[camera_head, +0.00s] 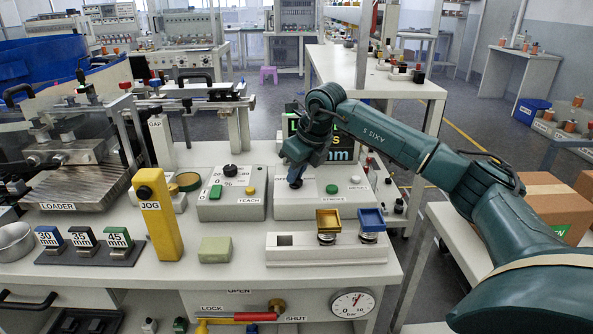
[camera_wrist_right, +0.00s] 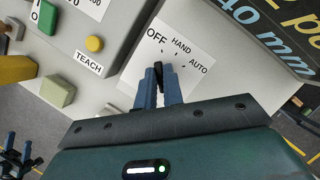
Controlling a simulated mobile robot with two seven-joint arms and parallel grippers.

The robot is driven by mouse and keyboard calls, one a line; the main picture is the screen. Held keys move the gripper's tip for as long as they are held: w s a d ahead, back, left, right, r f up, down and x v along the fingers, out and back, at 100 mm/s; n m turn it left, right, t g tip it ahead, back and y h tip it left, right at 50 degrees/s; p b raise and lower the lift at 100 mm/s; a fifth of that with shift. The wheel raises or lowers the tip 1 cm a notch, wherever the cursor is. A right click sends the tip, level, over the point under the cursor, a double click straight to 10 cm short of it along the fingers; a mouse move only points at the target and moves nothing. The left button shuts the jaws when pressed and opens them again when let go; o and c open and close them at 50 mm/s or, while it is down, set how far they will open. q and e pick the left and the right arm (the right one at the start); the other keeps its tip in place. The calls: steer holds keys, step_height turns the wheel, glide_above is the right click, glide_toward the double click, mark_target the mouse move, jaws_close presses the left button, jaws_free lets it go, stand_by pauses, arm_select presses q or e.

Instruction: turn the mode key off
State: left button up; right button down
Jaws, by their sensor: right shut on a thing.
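The mode key is a small black key (camera_wrist_right: 158,74) on a white label plate (camera_wrist_right: 172,48) marked OFF, HAND and AUTO in the right wrist view. My right gripper (camera_wrist_right: 161,84) has its two blue fingers closed around the key. The key's upper end points roughly towards OFF; the fingers hide its lower part. In the head view my right gripper (camera_head: 296,180) reaches down to the left part of the grey control box (camera_head: 322,209), and the key there is hidden.
A green button (camera_head: 332,188) is right of my gripper on the same box. The TEACH box (camera_head: 230,209) stands to the left. In front are a yellow JOG post (camera_head: 160,222), a green block (camera_head: 215,249) and a white holder (camera_head: 285,255) with yellow and blue pieces.

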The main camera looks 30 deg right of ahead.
steer(key=c, duration=1.6)
jaws_free()
arm_select(q)
steer(key=shift+d, duration=0.1)
arm_select(e)
steer(key=shift+o, duration=0.4)
steer(key=shift+s+r, duration=0.15)
steer(key=shift+r, duration=0.4)
arm_select(q)
steer(key=shift+w+d+f+p, duration=0.15)
steer(key=shift+d+f+p, duration=0.1)
steer(key=shift+p, duration=0.4)
arm_select(e)
steer(key=v, duration=1.2)
arm_select(q)
steer(key=shift+r, duration=0.15)
